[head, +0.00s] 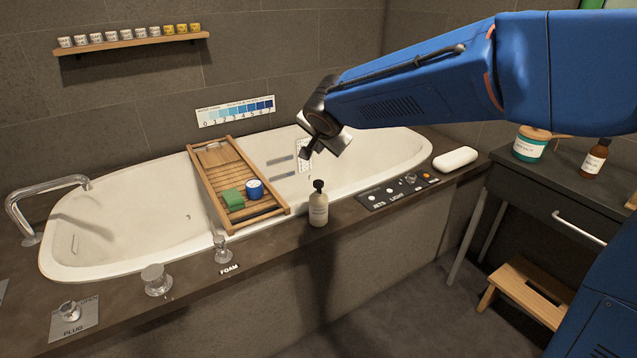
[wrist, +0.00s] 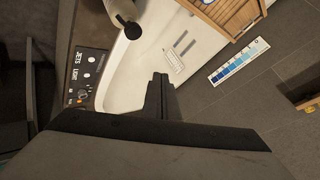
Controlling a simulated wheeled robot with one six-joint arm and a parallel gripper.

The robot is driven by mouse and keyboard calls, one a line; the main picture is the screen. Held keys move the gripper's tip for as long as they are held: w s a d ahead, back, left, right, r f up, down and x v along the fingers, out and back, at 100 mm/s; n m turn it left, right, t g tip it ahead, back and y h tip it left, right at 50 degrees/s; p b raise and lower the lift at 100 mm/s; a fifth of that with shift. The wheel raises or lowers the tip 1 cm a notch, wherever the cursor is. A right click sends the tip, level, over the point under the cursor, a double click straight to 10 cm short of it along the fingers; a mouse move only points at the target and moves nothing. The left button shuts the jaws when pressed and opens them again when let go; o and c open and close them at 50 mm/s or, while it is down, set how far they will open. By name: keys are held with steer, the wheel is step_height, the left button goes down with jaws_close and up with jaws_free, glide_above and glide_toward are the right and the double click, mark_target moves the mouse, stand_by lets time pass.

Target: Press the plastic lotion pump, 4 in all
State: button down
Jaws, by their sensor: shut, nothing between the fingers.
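The lotion bottle (head: 318,208) is cream with a black pump head (head: 318,185). It stands upright on the dark tub surround, at the tub's front edge. In the wrist view the bottle (wrist: 118,8) is cut off by the top edge, with its black pump head (wrist: 132,30) pointing into the picture. My gripper (head: 308,153) is shut and empty. In the head view it appears above the pump, with a clear gap between them. In the wrist view my closed fingers (wrist: 161,90) are below the pump head and apart from it.
A wooden bath tray (head: 222,178) spans the tub (head: 140,205), holding a green cloth and a blue tin. Right of the bottle are a control panel (head: 397,190) and a white bath pillow (head: 455,159). Knobs (head: 156,280) and a tap (head: 45,200) stand left.

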mark_target(319, 184)
steer(key=shift+r, duration=0.55)
steer(key=shift+f, duration=4.45)
steer(key=shift+f, duration=0.1)
steer(key=shift+f, duration=0.3)
steer(key=shift+f, duration=0.75)
steer(key=shift+r, duration=1.15)
